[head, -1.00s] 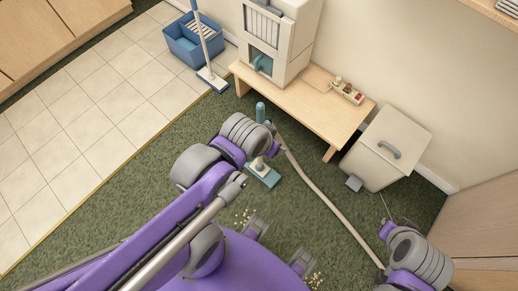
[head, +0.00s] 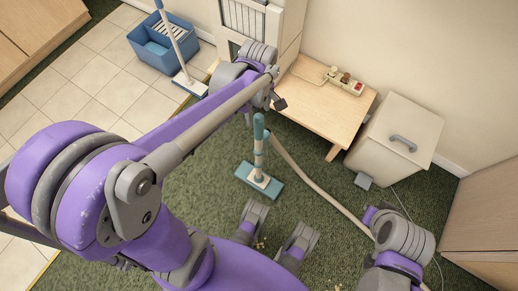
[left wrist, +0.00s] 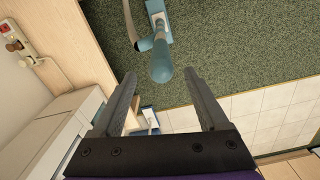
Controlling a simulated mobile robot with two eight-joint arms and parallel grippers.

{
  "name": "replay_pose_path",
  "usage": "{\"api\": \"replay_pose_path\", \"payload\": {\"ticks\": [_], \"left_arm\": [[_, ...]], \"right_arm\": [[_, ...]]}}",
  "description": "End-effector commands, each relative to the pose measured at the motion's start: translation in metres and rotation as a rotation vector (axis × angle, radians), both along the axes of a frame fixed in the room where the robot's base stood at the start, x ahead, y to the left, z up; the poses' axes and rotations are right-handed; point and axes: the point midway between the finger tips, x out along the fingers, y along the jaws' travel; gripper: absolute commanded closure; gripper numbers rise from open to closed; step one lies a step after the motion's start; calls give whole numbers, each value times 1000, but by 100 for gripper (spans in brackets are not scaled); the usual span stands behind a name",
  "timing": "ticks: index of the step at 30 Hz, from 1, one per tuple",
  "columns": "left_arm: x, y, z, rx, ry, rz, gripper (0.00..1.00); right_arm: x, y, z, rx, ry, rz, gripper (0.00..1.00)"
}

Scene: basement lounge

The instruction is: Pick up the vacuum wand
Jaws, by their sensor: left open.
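The vacuum wand (head: 259,150) stands upright on the green carpet, with a teal handle, a pale lower tube and a flat teal floor head. A beige hose (head: 315,188) runs from it toward the lower right. My left gripper (head: 279,102) is open and empty, above and beyond the wand in the head view, by the low table. In the left wrist view the wand's rounded teal handle end (left wrist: 160,64) appears between and ahead of the open fingertips (left wrist: 161,76), apart from them. My right wrist (head: 400,240) shows at lower right; its jaws cannot be made out.
A blue bucket (head: 163,48) and mop (head: 183,60) stand at upper left.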

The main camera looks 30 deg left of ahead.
Motion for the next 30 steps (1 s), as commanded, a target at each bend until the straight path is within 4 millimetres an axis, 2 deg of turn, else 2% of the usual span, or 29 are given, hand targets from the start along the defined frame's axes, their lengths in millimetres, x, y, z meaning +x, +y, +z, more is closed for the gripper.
{"api": "replay_pose_path", "payload": {"ticks": [1,8,15,18,25,26,30], "left_arm": [[0,0,-9,0,0,-1,23],[-1,-1,-26,0,-1,-2,23],[-2,-2,-62,1,-1,-2,23],[-2,-2,-69,1,-1,-3,23],[-2,-2,-69,0,-2,-3,23],[-2,-2,-69,0,-2,-3,27],[-2,-2,-69,0,-2,-3,52]], "right_arm": [[0,0,-3,0,1,0,100],[0,0,-8,0,3,0,100],[0,0,-21,0,7,0,100],[0,0,-22,0,8,0,100],[0,0,-22,0,7,0,100],[0,0,-22,0,7,0,100],[0,0,-22,0,7,0,100]]}}
